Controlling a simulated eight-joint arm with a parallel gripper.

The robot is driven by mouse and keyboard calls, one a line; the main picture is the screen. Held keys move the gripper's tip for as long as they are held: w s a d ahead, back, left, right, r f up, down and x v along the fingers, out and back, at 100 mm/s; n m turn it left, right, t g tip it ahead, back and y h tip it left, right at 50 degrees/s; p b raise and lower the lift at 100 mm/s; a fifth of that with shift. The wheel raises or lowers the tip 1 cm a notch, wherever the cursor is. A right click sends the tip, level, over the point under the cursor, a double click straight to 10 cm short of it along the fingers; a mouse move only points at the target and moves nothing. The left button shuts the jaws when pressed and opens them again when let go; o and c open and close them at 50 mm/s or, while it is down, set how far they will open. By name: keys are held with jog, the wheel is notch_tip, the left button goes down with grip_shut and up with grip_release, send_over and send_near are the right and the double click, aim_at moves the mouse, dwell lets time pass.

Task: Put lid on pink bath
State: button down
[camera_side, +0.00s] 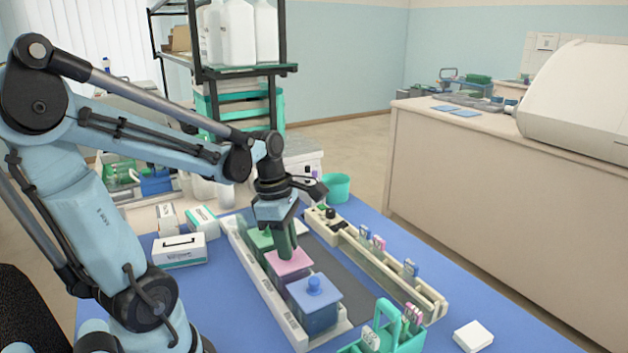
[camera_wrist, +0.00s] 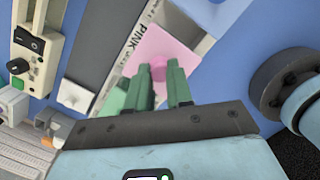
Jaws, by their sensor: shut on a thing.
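The pink lid (camera_side: 290,263) is level and lines up over the pink bath's place, the middle of three baths in the white rack (camera_side: 262,284). I cannot tell whether it rests fully on the bath, whose body is mostly hidden. My gripper (camera_side: 288,250) points down with its green fingers shut on the lid's knob. In the wrist view the fingers (camera_wrist: 159,74) are around the pink knob, with the pink lid (camera_wrist: 160,45) beneath and a "PINK" label beside it.
The blue-lidded bath (camera_side: 314,298) stands in front and a green bath (camera_side: 261,240) behind. A cream rail (camera_side: 385,262) with slide holders runs to the right. A teal carrier (camera_side: 390,335) is at the front. White boxes (camera_side: 180,250) lie left.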

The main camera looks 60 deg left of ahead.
jog(key=shift+f, duration=0.15)
jog(key=c, duration=0.9)
grip_release()
jog(key=shift+c, duration=0.2)
notch_tip(320, 180, up, 12)
jog(key=s+a, duration=0.1)
jog(key=shift+s+a, duration=0.15)
jog(key=w+d+f+m+t, duration=0.1)
jog(key=d+f+m, duration=0.1)
jog(key=m, duration=0.6)
jog(key=w+d+f+m+t+y, duration=0.1)
jog(key=w+d+f+m+t, duration=0.1)
jog(key=d+m, duration=0.3)
jog(key=w+d+f+m+t, duration=0.1)
jog(key=d+f+m+t, duration=0.1)
jog(key=m, duration=0.9)
jog(key=shift+w+d+f+m, duration=0.15)
jog(key=shift+d+f+m, duration=0.25)
jog(key=shift+d+f, duration=0.35)
jog(key=shift+d+f+m+t, duration=0.2)
jog(key=shift+d+m+t, duration=0.3)
jog(key=shift+m, duration=0.6)
